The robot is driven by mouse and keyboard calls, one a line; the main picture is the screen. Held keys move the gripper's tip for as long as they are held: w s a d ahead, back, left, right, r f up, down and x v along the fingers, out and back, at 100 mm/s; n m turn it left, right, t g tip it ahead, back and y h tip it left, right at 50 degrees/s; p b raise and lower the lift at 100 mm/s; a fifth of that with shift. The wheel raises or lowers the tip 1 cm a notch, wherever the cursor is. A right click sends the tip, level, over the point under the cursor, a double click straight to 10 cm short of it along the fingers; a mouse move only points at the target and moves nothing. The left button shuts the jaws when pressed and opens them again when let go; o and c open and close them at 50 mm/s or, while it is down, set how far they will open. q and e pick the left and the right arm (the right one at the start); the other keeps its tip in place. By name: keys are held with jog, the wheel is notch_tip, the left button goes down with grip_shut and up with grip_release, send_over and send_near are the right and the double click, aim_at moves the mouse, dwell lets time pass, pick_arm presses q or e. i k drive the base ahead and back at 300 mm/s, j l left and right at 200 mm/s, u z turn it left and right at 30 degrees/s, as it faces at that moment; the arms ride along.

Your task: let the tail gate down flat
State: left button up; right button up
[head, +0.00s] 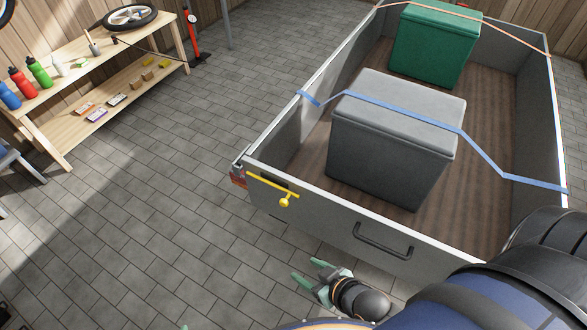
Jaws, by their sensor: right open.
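The trailer's grey tail gate (325,222) stands upright at the near end of the trailer. A dark bar handle (383,241) is on its outer face. A yellow latch bar with a round knob (285,202) lies across the gate's left upper corner. The gate's right end is hidden behind my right arm. My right gripper (305,271) is open and empty, its green fingers pointing left. It is in front of the gate, below and left of the handle, apart from it. Only a green tip of what looks like my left gripper (184,327) shows at the bottom edge.
The trailer bed (480,190) holds a grey box (390,150) under a blue strap (480,150) and a green box (433,45) under an orange strap. A wooden bench (150,35) with bottles and a wheel stands at the upper left. The paved floor left of the trailer is clear.

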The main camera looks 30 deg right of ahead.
aim_at(421, 260)
jog(key=z, duration=1.9)
jog(key=k+j, duration=0.1)
jog(key=j, duration=0.35)
jog(key=k+j, duration=0.15)
jog(key=j, duration=0.3)
